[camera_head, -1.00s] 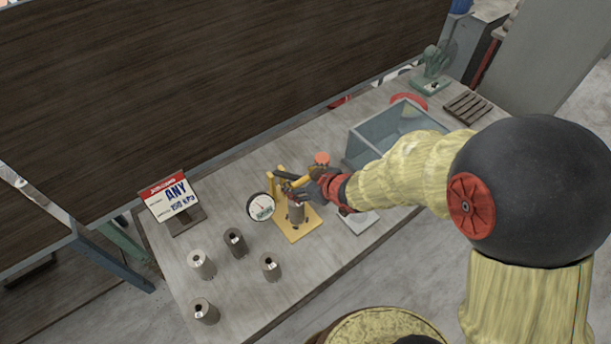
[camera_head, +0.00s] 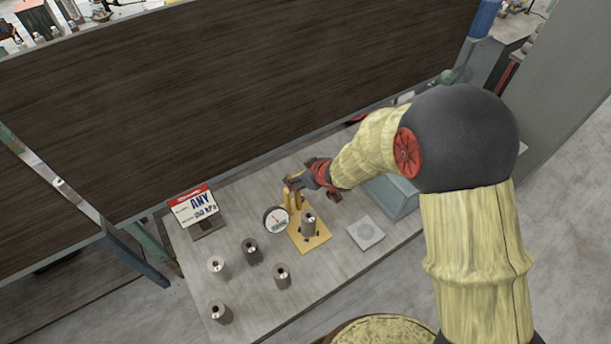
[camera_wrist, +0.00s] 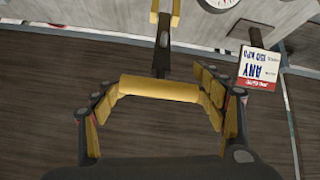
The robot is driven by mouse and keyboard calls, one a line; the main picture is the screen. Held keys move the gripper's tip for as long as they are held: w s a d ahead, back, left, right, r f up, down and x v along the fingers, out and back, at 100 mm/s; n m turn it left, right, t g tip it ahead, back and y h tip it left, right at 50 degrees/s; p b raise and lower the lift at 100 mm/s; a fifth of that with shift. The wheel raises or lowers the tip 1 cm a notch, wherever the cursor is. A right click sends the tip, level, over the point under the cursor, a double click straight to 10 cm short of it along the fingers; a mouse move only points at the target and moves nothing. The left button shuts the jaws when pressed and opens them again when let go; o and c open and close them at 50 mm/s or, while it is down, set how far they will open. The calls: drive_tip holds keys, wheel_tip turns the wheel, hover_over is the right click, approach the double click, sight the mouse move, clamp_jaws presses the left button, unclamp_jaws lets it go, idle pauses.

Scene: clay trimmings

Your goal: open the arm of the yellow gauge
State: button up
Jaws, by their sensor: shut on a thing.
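The yellow gauge (camera_head: 316,240) stands on the workbench, with a yellow base plate, a yellow upright and a round white dial (camera_head: 277,219) at its left. A grey metal cylinder (camera_head: 309,224) stands upright on its base plate. My gripper (camera_head: 293,183) is at the top of the gauge. In the wrist view, the yellow bar at the end of the gauge's arm (camera_wrist: 160,88) lies between the fingers of my gripper (camera_wrist: 160,105), which are shut around it. The arm is raised up, clear of the cylinder. The dial shows partly at the wrist view's top edge.
A sign (camera_head: 197,207) reading "ANY 150 kPa" stands left of the gauge. Several loose cylinders (camera_head: 252,251) stand at the front left of the bench. A square grey plate (camera_head: 366,233) lies right of the gauge. A grey bin (camera_head: 397,203) is partly hidden behind my arm. A dark panel (camera_head: 230,100) rises behind.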

drive_tip(key=shift+w+a+r, duration=0.25)
drive_tip(key=shift+w+a, duration=0.05)
drive_tip(key=shift+w, duration=0.15)
drive_tip(key=o, duration=1.6)
drive_tip(key=shift+s, duration=0.1)
drive_tip(key=shift+o, duration=0.2)
drive_tip(key=shift+d+f, duration=0.1)
drive_tip(key=v, duration=1.2)
